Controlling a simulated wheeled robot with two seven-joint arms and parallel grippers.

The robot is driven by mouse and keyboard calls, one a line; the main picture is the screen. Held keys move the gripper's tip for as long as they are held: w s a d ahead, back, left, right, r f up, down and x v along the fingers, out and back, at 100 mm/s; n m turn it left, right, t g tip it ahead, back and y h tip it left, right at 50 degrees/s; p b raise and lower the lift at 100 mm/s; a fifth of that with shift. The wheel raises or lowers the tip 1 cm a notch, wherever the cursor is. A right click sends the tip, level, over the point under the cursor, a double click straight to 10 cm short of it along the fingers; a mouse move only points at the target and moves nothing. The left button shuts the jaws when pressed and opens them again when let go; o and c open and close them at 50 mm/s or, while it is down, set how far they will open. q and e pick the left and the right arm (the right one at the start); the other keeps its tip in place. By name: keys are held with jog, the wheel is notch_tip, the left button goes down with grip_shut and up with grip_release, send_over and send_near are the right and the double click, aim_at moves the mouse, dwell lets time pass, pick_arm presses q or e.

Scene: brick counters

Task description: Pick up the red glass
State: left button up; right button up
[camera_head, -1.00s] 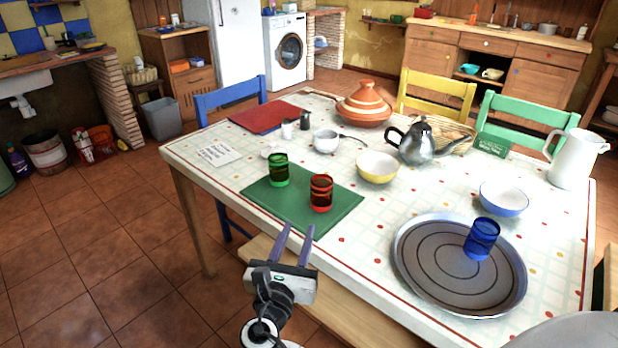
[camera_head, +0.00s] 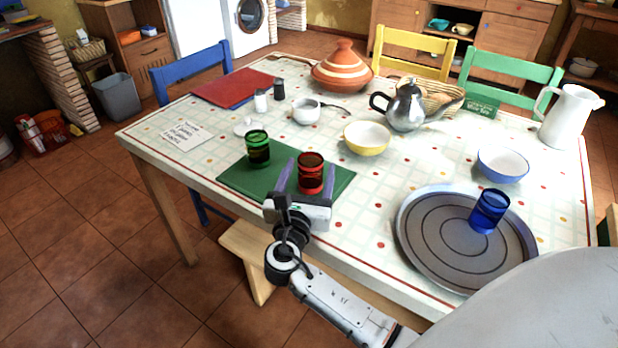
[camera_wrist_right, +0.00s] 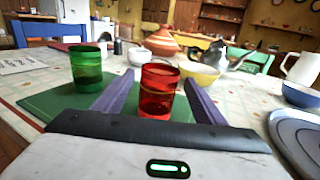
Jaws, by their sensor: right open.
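The red glass (camera_head: 311,173) stands upright on the green mat (camera_head: 240,183) near the table's front edge. My right gripper (camera_head: 302,178) is open, with its purple fingers pointing at the glass. In the right wrist view, the red glass (camera_wrist_right: 158,92) shows between the two spread fingers of the gripper (camera_wrist_right: 158,100). I cannot tell whether either finger touches it. A green glass (camera_head: 258,149) stands on the same mat, left of and behind the red one. It also shows left of the fingers in the right wrist view (camera_wrist_right: 87,68). My left gripper is not in view.
A round grey tray (camera_head: 420,243) with a blue glass (camera_head: 489,211) lies at the right. A yellow bowl (camera_head: 367,138), a metal teapot (camera_head: 405,107) and a tagine (camera_head: 342,68) stand behind the mat. A wooden bench (camera_head: 240,240) is below the table's front edge.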

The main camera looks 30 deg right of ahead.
jog(key=shift+x, duration=1.15)
jog(key=shift+a, duration=0.15)
jog(key=shift+c, duration=1.3)
jog(key=c, duration=0.9)
